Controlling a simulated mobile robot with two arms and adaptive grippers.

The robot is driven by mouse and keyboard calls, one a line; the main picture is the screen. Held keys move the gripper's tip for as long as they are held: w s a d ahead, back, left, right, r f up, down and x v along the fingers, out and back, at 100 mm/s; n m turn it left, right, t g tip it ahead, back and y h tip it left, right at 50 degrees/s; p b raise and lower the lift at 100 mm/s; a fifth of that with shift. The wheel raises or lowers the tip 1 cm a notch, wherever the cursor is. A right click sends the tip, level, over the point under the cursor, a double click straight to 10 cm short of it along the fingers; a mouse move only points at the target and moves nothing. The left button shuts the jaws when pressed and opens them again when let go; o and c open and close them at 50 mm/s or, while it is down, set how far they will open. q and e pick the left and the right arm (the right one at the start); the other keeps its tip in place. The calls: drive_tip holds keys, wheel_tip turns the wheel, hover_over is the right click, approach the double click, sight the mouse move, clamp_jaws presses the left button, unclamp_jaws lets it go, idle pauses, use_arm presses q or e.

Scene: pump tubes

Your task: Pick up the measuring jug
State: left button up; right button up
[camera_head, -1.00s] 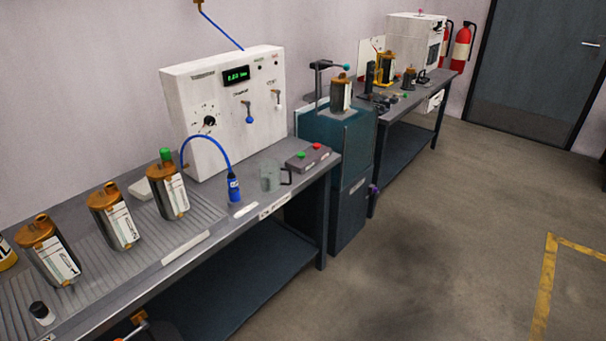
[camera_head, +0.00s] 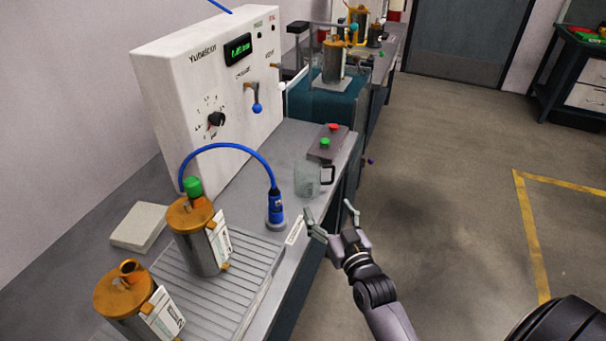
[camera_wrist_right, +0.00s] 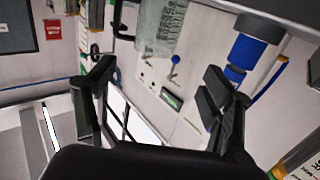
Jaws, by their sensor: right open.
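The measuring jug (camera_head: 307,179) is a clear, greyish vessel with a black handle on its right. It stands upright on the bench, near the front edge. In the right wrist view the jug (camera_wrist_right: 160,24) appears at the top, beyond the fingers, with its handle to its left. My right gripper (camera_head: 332,213) is open and empty, just below the jug in the head view and apart from it. Its two spread fingers (camera_wrist_right: 160,82) also show in the right wrist view. My left gripper is not in view.
A blue hose connector (camera_head: 276,207) stands left of the jug. A button box (camera_head: 328,144) lies behind it. The white test panel (camera_head: 205,95) rises at the back, and orange-topped canisters (camera_head: 200,240) stand at the left. Open floor (camera_head: 440,200) lies right of the bench.

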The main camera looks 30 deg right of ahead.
sight(312, 178)
drive_tip(key=w, duration=0.4)
drive_tip(key=w+d+r, duration=0.1)
drive_tip(key=w, duration=0.5)
drive_tip(key=shift+w+d+f, duration=0.15)
drive_tip(key=shift+d+f, duration=0.1)
drive_tip(key=shift+w+r, duration=0.1)
drive_tip(key=shift+w, duration=0.25)
drive_tip(key=w, duration=0.2)
drive_tip(key=w+d, duration=0.1)
drive_tip(key=w, duration=0.1)
drive_tip(key=shift+w, duration=0.4)
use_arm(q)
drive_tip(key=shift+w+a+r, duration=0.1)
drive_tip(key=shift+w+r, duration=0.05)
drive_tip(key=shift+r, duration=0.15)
use_arm(e)
drive_tip(key=shift+c, duration=0.7)
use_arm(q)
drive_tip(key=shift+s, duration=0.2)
use_arm(e)
drive_tip(key=c, duration=0.8)
